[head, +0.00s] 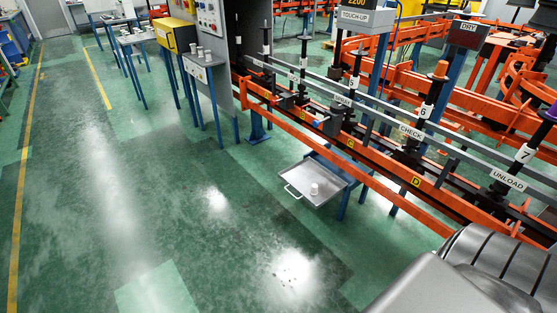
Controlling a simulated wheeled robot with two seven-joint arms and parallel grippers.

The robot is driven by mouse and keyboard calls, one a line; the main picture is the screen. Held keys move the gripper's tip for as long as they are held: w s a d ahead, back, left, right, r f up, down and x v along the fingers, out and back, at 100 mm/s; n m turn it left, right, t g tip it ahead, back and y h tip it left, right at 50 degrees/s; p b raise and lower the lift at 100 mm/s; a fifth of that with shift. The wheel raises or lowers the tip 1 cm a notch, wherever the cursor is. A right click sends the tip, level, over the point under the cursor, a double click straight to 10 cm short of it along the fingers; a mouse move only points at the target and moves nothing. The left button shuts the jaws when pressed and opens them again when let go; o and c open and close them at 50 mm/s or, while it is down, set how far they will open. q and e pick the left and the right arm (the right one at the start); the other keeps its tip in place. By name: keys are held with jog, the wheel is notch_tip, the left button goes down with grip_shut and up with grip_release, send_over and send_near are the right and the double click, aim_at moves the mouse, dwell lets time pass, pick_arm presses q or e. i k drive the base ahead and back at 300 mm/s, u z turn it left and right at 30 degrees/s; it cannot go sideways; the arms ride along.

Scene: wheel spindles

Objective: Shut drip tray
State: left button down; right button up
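The drip tray (304,183) is a shallow grey tray with a pale rim. It sticks out from under the orange conveyor line on its left side, low above the floor, and stands pulled out. A thin handle (292,191) shows at its left edge. A small white cup or can (314,189) stands in the tray. The tray's back end by the conveyor frame is partly hidden. Neither of my grippers is in view.
The orange conveyor rail (375,183) runs diagonally above the tray, with black spindles and station signs such as CHECK (411,132). Blue legs stand under it. The green floor (190,220) left of the tray is clear. A small table (203,59) with white cups stands further back.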

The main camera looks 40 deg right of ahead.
aim_at(301, 176)
jog(key=z, duration=0.9)
jog(key=i, duration=1.65)
jog(key=z, duration=1.2)
jog(key=i, duration=0.3)
jog(key=z, duration=0.05)
